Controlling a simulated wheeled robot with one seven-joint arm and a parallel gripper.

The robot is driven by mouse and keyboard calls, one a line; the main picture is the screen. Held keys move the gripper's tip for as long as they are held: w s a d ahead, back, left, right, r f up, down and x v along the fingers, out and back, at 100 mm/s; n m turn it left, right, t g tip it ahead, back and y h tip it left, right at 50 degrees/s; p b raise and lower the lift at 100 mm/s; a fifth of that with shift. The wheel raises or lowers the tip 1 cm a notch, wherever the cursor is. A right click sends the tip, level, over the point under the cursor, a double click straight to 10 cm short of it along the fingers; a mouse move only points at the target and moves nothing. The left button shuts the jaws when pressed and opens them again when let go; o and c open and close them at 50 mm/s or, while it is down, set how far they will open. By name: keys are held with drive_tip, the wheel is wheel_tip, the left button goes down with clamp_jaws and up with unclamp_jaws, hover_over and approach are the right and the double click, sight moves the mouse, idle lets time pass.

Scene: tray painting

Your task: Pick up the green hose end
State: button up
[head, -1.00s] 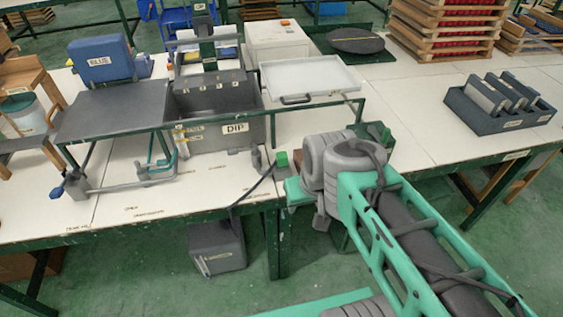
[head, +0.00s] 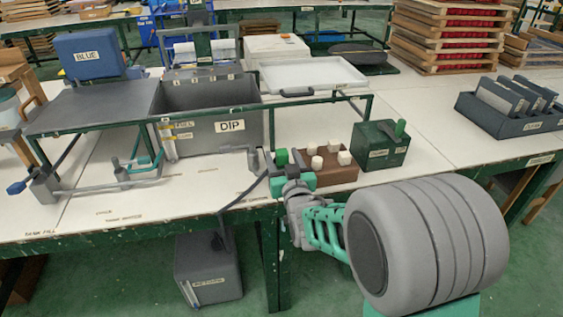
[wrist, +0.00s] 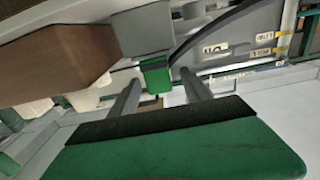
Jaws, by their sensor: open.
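The green hose end (head: 282,157) is a small bright green block at the table's front edge, with a dark hose (head: 245,196) running near it. In the wrist view the green hose end (wrist: 155,82) sits between the tips of my two grey fingers, with room on both sides. My gripper (head: 285,172) is open and right at the hose end in the head view. In the wrist view my gripper (wrist: 160,76) shows both fingers apart and nothing clamped. Whether a finger touches the block cannot be told.
A brown block with white knobs (head: 335,175) stands close to the right of my gripper, with a dark green box (head: 382,150) beyond it. The grey DIP tank (head: 205,135) and a green rail (head: 320,103) are behind.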

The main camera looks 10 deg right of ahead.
sight(281, 150)
drive_tip(key=w, duration=0.4)
drive_tip(key=shift+w+r, duration=0.15)
drive_tip(key=shift+w, duration=0.1)
clamp_jaws()
